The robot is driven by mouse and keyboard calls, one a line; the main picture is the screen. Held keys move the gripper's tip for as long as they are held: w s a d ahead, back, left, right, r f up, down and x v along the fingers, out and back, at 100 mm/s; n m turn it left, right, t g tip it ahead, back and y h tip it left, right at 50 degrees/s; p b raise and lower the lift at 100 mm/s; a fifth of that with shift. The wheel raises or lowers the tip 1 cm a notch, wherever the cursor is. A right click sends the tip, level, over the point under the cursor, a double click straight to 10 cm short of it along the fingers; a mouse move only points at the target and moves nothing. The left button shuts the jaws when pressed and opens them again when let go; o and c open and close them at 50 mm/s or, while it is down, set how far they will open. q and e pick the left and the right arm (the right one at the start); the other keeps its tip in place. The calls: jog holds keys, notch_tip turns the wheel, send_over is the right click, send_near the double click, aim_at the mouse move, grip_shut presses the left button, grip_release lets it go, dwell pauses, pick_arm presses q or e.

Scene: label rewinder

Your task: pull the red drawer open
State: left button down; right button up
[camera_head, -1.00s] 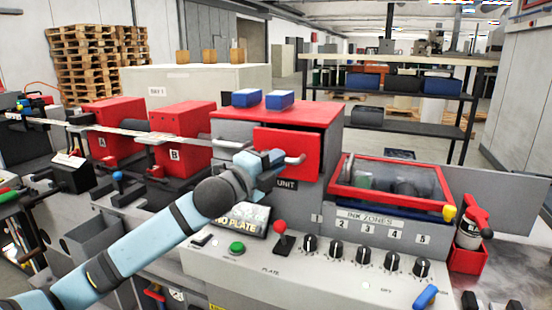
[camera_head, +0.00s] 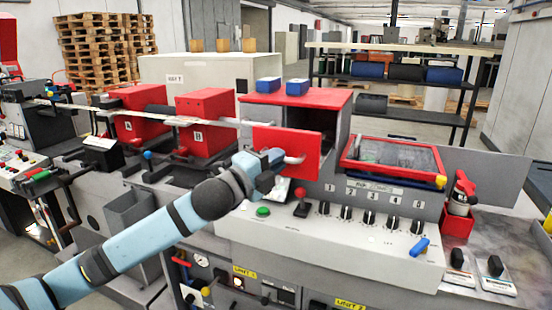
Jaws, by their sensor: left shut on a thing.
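The red drawer (camera_head: 286,142) has a red front with a light metal handle (camera_head: 294,159). Its front stands out from the grey, red-topped unit (camera_head: 336,128), and a dark opening (camera_head: 305,118) shows above and behind it, so it is partly open. My left gripper (camera_head: 276,166) is at the front's lower part, shut on the handle. The fingertips are small and partly hidden by the wrist. My right gripper is not in view.
Two blue blocks (camera_head: 268,84) sit on the unit's red top. Below is a control panel with a red-knobbed lever (camera_head: 301,202), a green button (camera_head: 263,211) and several black knobs. A red-framed clear cover (camera_head: 392,155) is on the right.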

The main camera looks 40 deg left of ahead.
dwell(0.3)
pick_arm(q)
jog(key=c, duration=1.1)
grip_release()
jog(key=shift+s, duration=0.15)
jog(key=p+v, duration=0.5)
jog(key=v, duration=0.8)
jog(key=shift+s+a, duration=0.1)
jog(key=shift+s, duration=0.25)
